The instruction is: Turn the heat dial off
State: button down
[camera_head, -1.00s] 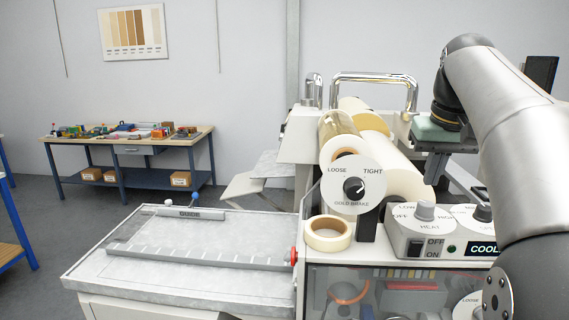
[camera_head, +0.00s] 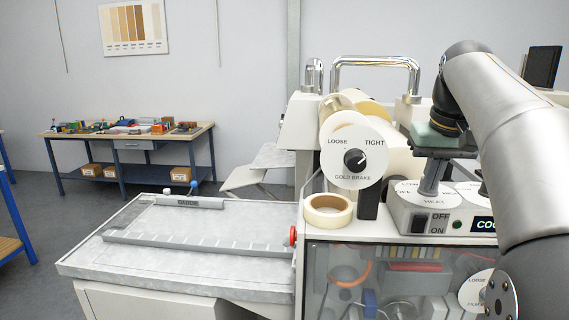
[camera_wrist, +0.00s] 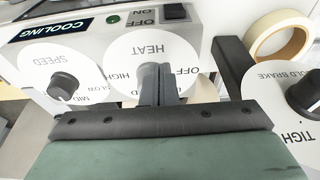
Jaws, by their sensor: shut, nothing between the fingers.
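The heat dial (camera_head: 435,201) is a white disc marked HEAT, OFF and HIGH on top of the control box at right. In the wrist view its disc (camera_wrist: 150,50) appears upside down. Its grey knob is mostly hidden behind my fingers, so its setting cannot be read. My gripper (camera_head: 430,188) points down at this dial with its fingers shut together and nothing between them. In the wrist view the fingertips (camera_wrist: 160,72) are at the knob; I cannot tell if they touch it.
The speed dial (camera_wrist: 62,80) with a black knob sits beside the heat dial. A display (camera_wrist: 47,28) reads COOLING. A power switch (camera_head: 420,224) is on the box's front. The gold brake dial (camera_head: 353,157) and a tape roll (camera_head: 327,212) stand left of the box.

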jog(key=shift+w+d, duration=0.1)
jog(key=shift+w, duration=0.05)
dwell(0.3)
jog(key=shift+d+r+p, duration=0.1)
jog(key=shift+d+p, duration=0.2)
jog(key=shift+p, duration=0.35)
jog(key=shift+d+p, duration=0.3)
jog(key=shift+p, duration=0.1)
jog(key=shift+d+p, duration=0.3)
jog(key=shift+p, duration=0.05)
jog(key=shift+s, duration=0.5)
jog(key=p+v, duration=0.1)
jog(key=v, duration=0.1)
jog(key=w+p+v, duration=0.1)
jog(key=p+v, duration=0.1)
jog(key=shift+r+p, duration=0.15)
jog(key=shift+p, duration=0.15)
jog(key=shift+v, duration=0.8)
